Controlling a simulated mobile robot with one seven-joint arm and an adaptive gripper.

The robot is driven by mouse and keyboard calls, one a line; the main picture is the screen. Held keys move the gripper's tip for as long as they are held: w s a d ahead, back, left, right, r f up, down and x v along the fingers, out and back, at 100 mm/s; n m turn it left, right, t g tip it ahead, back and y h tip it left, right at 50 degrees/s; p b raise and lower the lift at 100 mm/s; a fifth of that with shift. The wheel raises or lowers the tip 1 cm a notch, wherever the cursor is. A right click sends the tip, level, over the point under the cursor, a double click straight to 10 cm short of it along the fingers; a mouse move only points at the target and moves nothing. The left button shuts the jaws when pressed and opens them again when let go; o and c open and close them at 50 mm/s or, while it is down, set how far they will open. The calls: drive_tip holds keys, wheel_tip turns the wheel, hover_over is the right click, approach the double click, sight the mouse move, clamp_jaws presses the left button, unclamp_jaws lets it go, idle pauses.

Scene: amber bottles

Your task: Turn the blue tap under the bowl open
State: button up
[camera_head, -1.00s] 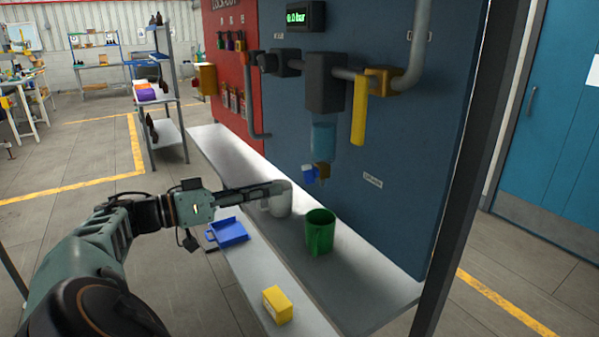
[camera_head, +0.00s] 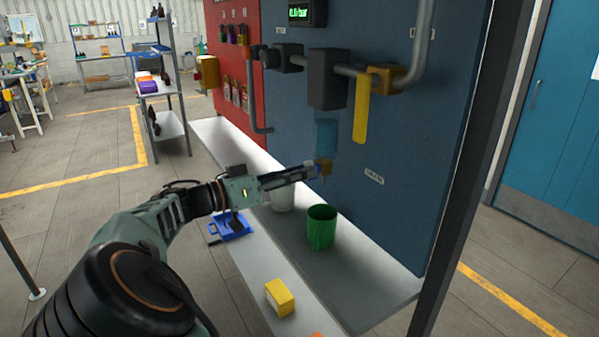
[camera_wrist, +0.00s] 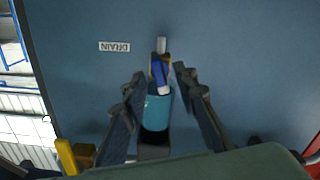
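The blue tap (camera_wrist: 160,72) sits on a small brass fitting under the teal bowl (camera_head: 326,136). In the wrist view, which looks inverted, the bowl (camera_wrist: 157,108) appears below the tap. My gripper (camera_wrist: 159,76) is open, with one finger on each side of the tap's blue handle. Contact with the handle cannot be made out. In the head view my gripper (camera_head: 312,170) reaches the brass fitting (camera_head: 324,168) from the left and hides the blue handle.
A green cup (camera_head: 321,228) and a pale mug (camera_head: 281,198) stand on the shelf below. A yellow lever (camera_head: 361,108) hangs right of the bowl. A yellow box (camera_head: 280,297) and a blue tray (camera_head: 232,234) lie nearer. A DRAIN label (camera_wrist: 114,47) is on the panel.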

clamp_jaws()
drive_tip(key=shift+n, duration=0.3)
drive_tip(key=shift+n+p, duration=2.7)
drive_tip(key=shift+n, duration=3.9)
